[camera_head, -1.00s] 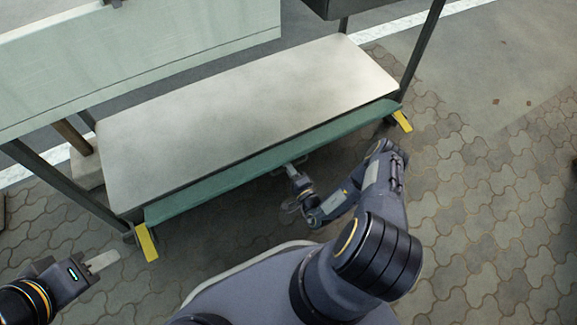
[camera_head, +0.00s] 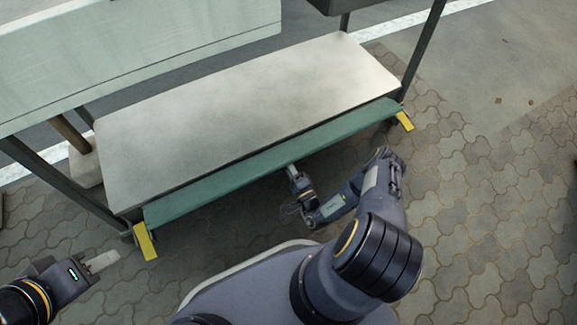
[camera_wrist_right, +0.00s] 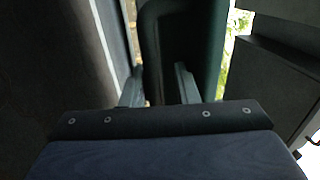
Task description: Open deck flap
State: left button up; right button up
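The deck flap is a long green panel (camera_head: 235,175) along the front edge of the pale deck (camera_head: 240,115), tilted, with a yellow bracket at each end. My right gripper (camera_head: 291,170) is at the flap's lower front edge near its middle; its fingertips are hidden there in the head view. In the right wrist view its two fingers (camera_wrist_right: 160,85) stand apart, with the dark green flap (camera_wrist_right: 205,45) close ahead of and behind the right finger. I cannot tell whether they touch it. My left gripper (camera_head: 102,262) is away from the flap, at lower left, with nothing visible in it.
Yellow brackets stand at the left end (camera_head: 146,242) and right end (camera_head: 404,121) of the flap. Dark posts (camera_head: 424,50) frame the deck. A pale green panel (camera_head: 130,50) hangs above at the back left. Open paving (camera_head: 490,200) lies to the right.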

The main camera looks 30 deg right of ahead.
jog(key=shift+r, duration=0.1)
jog(key=s+f+p, duration=0.1)
jog(key=s+p, duration=0.1)
jog(key=s, duration=0.5)
jog(key=shift+s+d+f, duration=0.15)
jog(key=shift+s+f, duration=0.2)
